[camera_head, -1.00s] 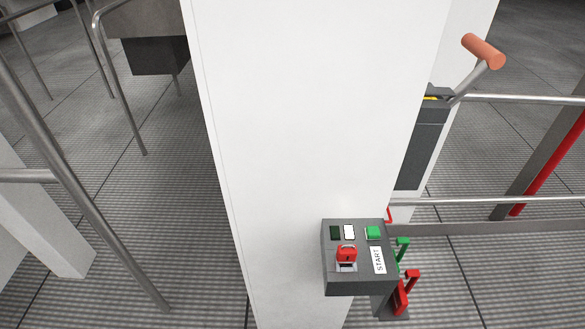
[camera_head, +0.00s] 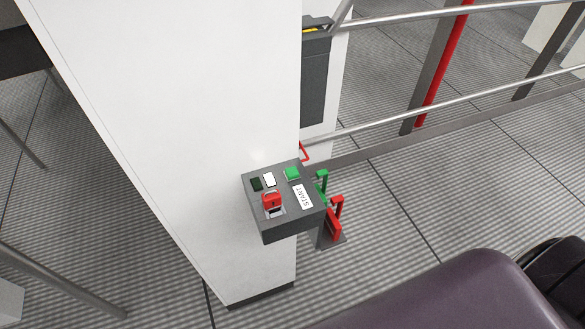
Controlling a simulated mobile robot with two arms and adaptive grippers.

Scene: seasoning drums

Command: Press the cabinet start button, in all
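The grey control box (camera_head: 264,226) is fixed to the front of the white cabinet column (camera_head: 190,110). On its top face is a green button (camera_head: 292,173) at the back right, beside a white START label (camera_head: 302,196). A red switch or lever (camera_head: 272,203) sits at the front left of the face. A white square (camera_head: 269,180) and a dark green square (camera_head: 256,184) lie along the back left. Neither of my grippers is in view. A dark purple-grey arm link of mine shows at the bottom right, apart from the box.
A green handle (camera_head: 322,186) and a red handle (camera_head: 335,218) stand just right of the box. Metal rails (camera_head: 400,117) run off to the right behind it. Tiled floor is open right of the handles.

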